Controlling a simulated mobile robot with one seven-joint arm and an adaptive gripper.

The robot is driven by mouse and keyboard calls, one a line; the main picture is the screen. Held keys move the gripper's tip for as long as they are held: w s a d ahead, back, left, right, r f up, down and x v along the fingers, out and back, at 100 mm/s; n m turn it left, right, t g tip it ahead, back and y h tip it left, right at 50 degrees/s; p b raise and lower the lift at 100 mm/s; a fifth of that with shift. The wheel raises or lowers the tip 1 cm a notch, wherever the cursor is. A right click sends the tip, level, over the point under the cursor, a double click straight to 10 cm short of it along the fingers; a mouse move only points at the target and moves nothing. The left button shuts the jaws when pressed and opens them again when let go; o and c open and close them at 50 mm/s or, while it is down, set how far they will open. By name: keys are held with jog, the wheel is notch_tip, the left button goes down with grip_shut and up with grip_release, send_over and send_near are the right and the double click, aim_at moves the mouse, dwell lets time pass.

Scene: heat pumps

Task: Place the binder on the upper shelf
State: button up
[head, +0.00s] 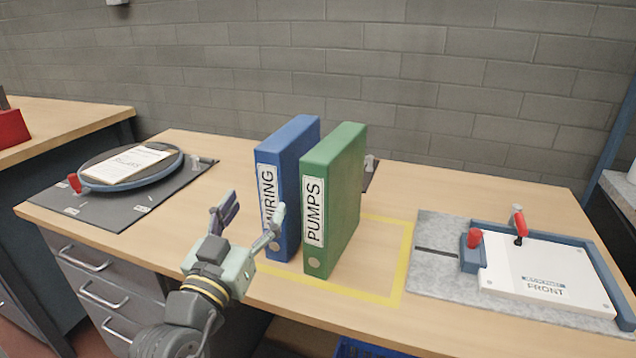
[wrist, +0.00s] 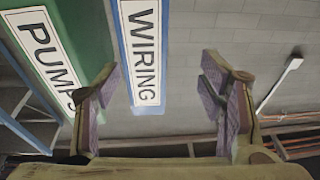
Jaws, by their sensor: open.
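Two binders stand upright side by side on the wooden bench. The blue binder (head: 291,158) is labelled WIRING and is partly hidden behind my gripper and the green binder. The green binder (head: 338,190), labelled PUMPS, stands to its right. My gripper (head: 250,218) is open and empty in front of the blue binder's spine. In the wrist view, the blue binder's WIRING label (wrist: 143,52) lies ahead between the fingers of my gripper (wrist: 158,100), left of centre, and the green binder (wrist: 78,40) is beyond the left finger. No upper shelf can be made out.
A yellow outline (head: 398,270) marks the bench around the binders. A grey fixture with a white FRONT panel (head: 545,275) is at the right. A round plate on a dark mat (head: 105,205) is at the left. Drawers (head: 100,285) are below.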

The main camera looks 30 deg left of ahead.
aim_at(288, 182)
jog(key=shift+w+d+f+m+h, duration=0.3)
jog(key=shift+d+f+h, duration=0.25)
jog(key=shift+f, duration=0.1)
jog(key=shift+w+d+f, duration=0.1)
jog(key=shift+w+d, duration=0.05)
jog(key=shift+w, duration=0.15)
jog(key=p+x, duration=0.3)
jog(key=x, duration=0.7)
jog(key=shift+w, duration=0.15)
jog(key=shift+f, duration=0.1)
grip_shut()
